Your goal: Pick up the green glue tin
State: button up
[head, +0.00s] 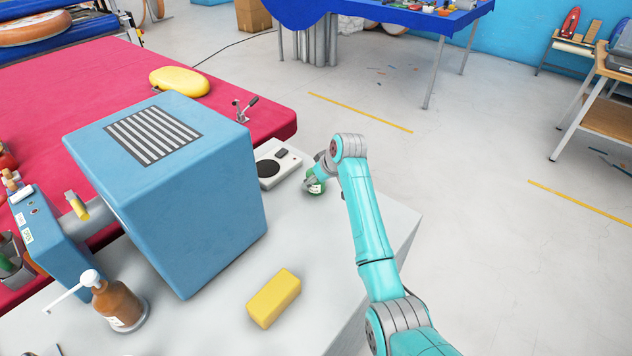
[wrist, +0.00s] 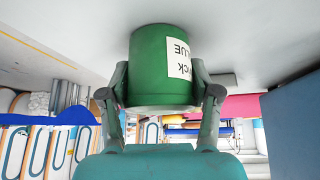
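The green glue tin (wrist: 152,58) has a white label with dark lettering and is large in the wrist view, which is upside down. My gripper (wrist: 159,66) has one finger on each side of the tin, and both fingertips appear to press against its wall. The tin's base appears to be on or very close to the pale grey tabletop. In the head view the tin (head: 315,187) is small, near the table's back right side, and partly hidden by my gripper (head: 316,176).
A white device with a round black plate (head: 280,162) stands just left of the tin. A large blue box (head: 190,205) is further left. A yellow block (head: 273,298) and a brown pump bottle (head: 117,304) are nearer. The grey tabletop (head: 335,250) is clear in front of the tin.

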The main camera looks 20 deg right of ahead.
jog(key=c, duration=0.5)
jog(key=shift+o, duration=0.2)
